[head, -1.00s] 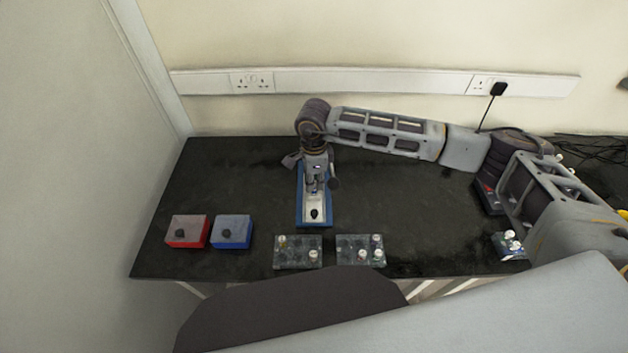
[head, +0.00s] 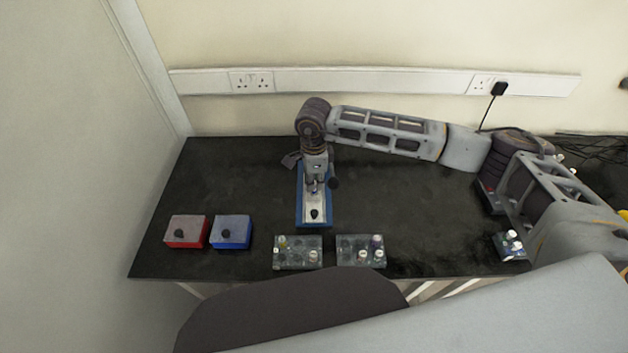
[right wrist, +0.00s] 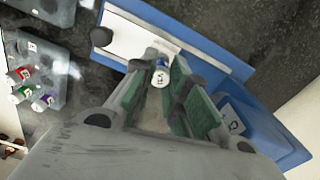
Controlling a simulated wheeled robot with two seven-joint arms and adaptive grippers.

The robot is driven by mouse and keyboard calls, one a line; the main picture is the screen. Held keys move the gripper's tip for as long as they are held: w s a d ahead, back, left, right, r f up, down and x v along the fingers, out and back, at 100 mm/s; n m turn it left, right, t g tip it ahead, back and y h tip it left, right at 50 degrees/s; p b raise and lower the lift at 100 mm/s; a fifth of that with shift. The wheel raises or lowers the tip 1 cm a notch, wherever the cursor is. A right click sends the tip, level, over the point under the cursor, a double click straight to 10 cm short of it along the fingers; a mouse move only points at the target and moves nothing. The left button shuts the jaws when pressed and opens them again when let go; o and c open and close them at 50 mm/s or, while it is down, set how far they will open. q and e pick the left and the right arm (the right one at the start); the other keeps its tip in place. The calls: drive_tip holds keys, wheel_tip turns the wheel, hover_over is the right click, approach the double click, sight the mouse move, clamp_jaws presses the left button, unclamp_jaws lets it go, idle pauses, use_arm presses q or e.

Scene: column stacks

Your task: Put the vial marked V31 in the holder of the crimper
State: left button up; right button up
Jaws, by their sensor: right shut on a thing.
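My right gripper (head: 312,187) is over the blue-based crimper (head: 314,222) at the middle of the counter. In the right wrist view its green-padded fingers (right wrist: 160,98) are shut on a small vial (right wrist: 160,76) with a white top and a blue band. The mark on this vial is too small to read. The vial is at the crimper's pale plate (right wrist: 140,37); the fingers hide whether it sits in the holder or just above it. My left gripper is not in view.
Two clear racks (head: 298,263) (head: 360,264) with several capped vials stand at the front edge. Another small rack (head: 510,247) is at right. The counter's back left is clear.

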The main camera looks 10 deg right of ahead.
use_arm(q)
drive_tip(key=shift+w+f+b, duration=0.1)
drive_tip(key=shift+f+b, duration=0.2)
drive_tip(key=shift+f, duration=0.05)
use_arm(e)
drive_tip(key=shift+f, duration=0.1)
idle(0.6)
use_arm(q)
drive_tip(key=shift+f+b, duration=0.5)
use_arm(e)
drive_tip(key=shift+f, duration=0.35)
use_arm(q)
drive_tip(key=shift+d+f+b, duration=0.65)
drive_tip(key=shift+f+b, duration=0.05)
use_arm(e)
drive_tip(key=shift+f, duration=0.6)
idle(0.3)
drive_tip(key=o, duration=0.8)
drive_tip(key=shift+o, duration=0.6)
drive_tip(key=shift+o, duration=1.2)
